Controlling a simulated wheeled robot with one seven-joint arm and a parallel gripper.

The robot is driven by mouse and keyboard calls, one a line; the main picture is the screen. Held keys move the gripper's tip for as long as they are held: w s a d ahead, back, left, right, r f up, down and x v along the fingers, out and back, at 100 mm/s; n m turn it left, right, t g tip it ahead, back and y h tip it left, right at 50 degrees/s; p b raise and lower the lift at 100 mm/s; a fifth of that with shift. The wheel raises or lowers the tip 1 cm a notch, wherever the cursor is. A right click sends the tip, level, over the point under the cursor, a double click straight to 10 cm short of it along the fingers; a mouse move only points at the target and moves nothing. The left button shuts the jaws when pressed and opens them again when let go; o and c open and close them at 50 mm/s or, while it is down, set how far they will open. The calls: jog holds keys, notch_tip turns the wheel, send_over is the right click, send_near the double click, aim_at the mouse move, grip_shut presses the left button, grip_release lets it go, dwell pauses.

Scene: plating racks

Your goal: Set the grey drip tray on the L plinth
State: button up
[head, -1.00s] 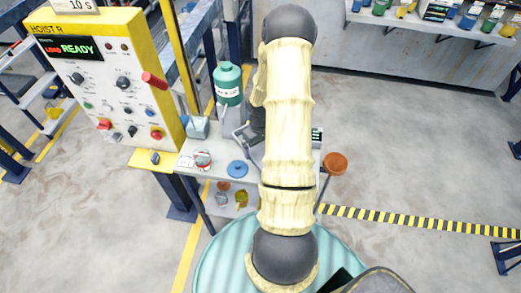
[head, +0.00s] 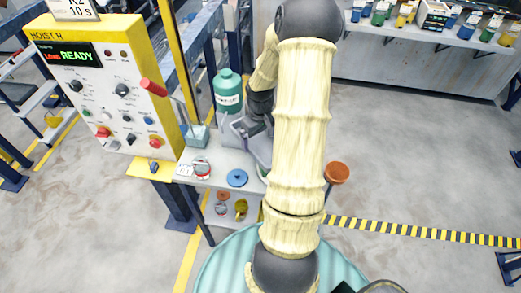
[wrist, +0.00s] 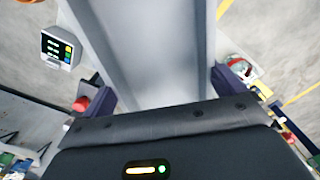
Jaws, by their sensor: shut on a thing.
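The grey drip tray (head: 260,150) is held over the bench, partly hidden by my arm in the head view. In the wrist view the tray (wrist: 150,50) fills the middle and runs away from the jaws as a long trough. My gripper (wrist: 163,95) is shut on its near end, with a dark finger at each side. In the head view the gripper is mostly hidden behind the arm. I cannot make out a plinth marked L in either view.
A yellow hoist panel (head: 105,90) stands at left. An orange bowl (head: 337,172) is right of my arm. Open floor lies further right.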

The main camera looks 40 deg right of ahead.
aim_at(260, 144)
notch_tip(260, 144, up, 9)
jog(key=b, duration=0.1)
jog(key=shift+r, duration=0.15)
dwell(0.4)
